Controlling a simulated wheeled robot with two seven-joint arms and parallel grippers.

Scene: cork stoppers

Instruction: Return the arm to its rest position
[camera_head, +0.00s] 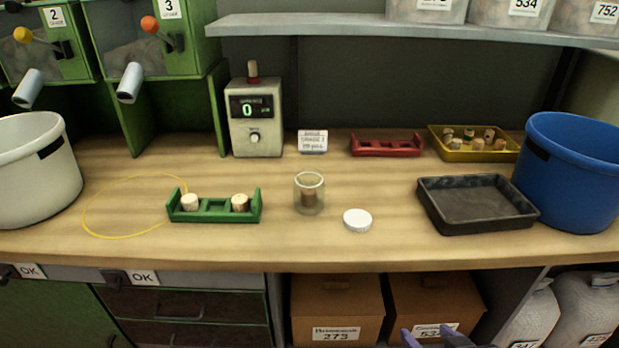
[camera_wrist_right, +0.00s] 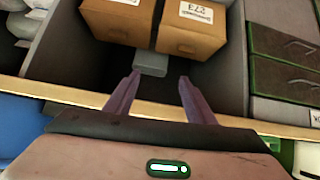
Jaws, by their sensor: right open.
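My right gripper (camera_head: 436,338) shows only as purple fingertips at the bottom edge of the head view, in front of the cardboard boxes below the worktop. In the right wrist view the same gripper (camera_wrist_right: 159,82) has its two fingers apart with nothing between them. The green rack (camera_head: 215,214) on the worktop holds a cork (camera_head: 190,202) at its left and another cork (camera_head: 240,203) at its right, with the middle place empty. A glass jar (camera_head: 309,193) with a brown cork inside stands open, a white lid (camera_head: 357,220) lying beside it. My left gripper is out of view.
The worktop (camera_head: 330,250) has a front edge above the boxes (camera_head: 336,300). A black tray (camera_head: 477,205), a blue bucket (camera_head: 570,175) and a yellow tray (camera_head: 460,155) with corks stand right. A red rack (camera_head: 387,144) and a meter (camera_head: 256,115) stand behind; a white bucket (camera_head: 30,170) stands left.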

